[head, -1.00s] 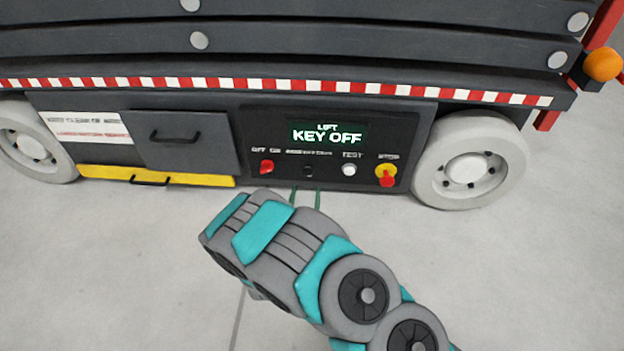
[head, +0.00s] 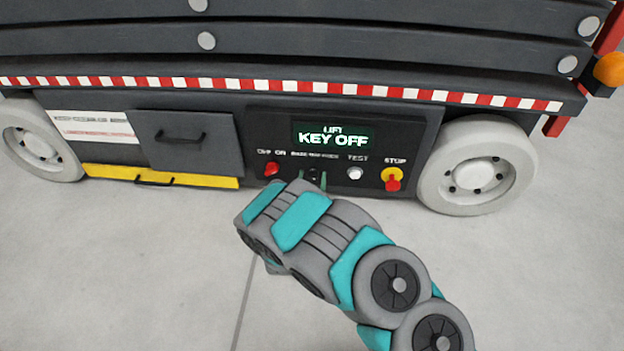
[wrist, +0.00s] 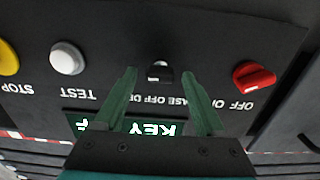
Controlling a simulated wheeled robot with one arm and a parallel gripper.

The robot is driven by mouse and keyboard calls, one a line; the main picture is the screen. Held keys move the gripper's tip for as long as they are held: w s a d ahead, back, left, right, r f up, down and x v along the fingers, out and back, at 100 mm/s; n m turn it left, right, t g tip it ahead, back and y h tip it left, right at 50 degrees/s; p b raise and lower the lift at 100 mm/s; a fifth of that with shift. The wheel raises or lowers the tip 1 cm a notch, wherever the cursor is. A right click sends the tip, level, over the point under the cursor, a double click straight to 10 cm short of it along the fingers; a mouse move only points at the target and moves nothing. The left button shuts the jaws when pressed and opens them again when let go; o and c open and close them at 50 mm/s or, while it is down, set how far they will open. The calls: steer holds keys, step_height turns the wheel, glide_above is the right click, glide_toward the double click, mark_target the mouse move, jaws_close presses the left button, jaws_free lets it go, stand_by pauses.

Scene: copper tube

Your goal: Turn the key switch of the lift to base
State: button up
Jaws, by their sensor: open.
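The lift's dark control panel (head: 418,133) has a green screen (head: 333,136) reading "KEY OFF". The key switch, a small dark knob, sits below it between the red OFF/ON knob (head: 272,169) and the white TEST button (head: 355,173). In the head view the fingertips (head: 313,178) reach the panel around the switch.
A red and yellow STOP button (head: 393,178) sits right of TEST. A pale wheel (head: 478,165) and a grey drawer box (head: 188,140) flank the panel. The floor in front is clear.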

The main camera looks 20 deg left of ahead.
steer(key=shift+c, duration=0.4)
jaws_close()
